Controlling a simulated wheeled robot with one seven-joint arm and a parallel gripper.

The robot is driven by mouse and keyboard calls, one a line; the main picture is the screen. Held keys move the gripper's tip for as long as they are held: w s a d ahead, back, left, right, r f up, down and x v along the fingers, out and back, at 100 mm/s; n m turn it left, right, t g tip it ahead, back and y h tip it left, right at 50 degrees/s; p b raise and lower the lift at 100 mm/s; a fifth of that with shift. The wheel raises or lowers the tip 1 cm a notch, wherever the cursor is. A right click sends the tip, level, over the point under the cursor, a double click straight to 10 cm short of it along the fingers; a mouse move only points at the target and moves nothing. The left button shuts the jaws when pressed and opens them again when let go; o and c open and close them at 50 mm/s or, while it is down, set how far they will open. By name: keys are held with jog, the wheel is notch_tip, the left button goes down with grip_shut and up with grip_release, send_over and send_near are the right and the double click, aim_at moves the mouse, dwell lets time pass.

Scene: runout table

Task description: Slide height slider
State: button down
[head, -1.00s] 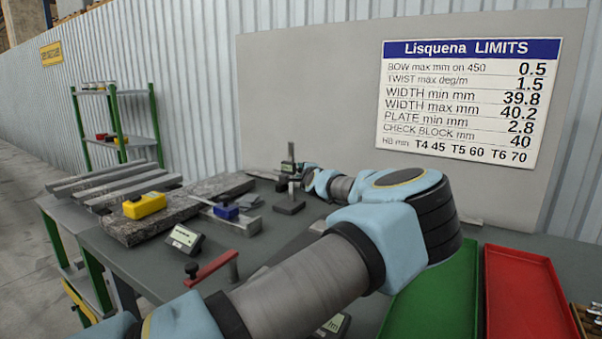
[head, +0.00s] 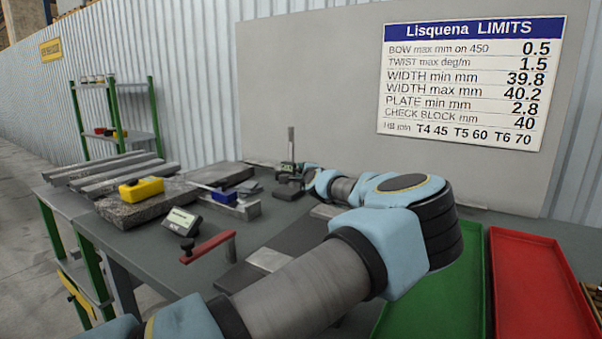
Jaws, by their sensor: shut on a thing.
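The height gauge stands near the back middle of the table in the head view, with a thin upright column (head: 291,142) on a dark base block (head: 288,193). Its slider (head: 287,167) sits low on the column, a short way above the base. My gripper (head: 299,173) reaches the slider from the right and is shut on it. The fingertips are small and partly hidden by the slider and my wrist.
A granite slab (head: 140,206) at left carries a yellow device (head: 141,189). A blue-topped tool (head: 223,196), a grey display box (head: 181,219) and a red-handled tool (head: 207,247) lie in front. Green (head: 425,290) and red (head: 540,285) trays lie at right.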

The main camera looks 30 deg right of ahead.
jog(key=shift+f+b, duration=0.4)
jog(key=shift+f, duration=0.45)
jog(key=c, duration=0.7)
grip_release()
jog(key=shift+s, duration=0.1)
jog(key=b+v, duration=0.2)
jog(key=v, duration=0.7)
jog(key=shift+s, duration=0.15)
jog(key=shift+s+a+r+b, duration=0.1)
jog(key=shift+s+b, duration=0.05)
jog(key=shift+s, duration=0.2)
jog(key=shift+s+a+r+b, duration=0.1)
jog(key=shift+s+a+b, duration=0.05)
jog(key=shift+s, duration=0.15)
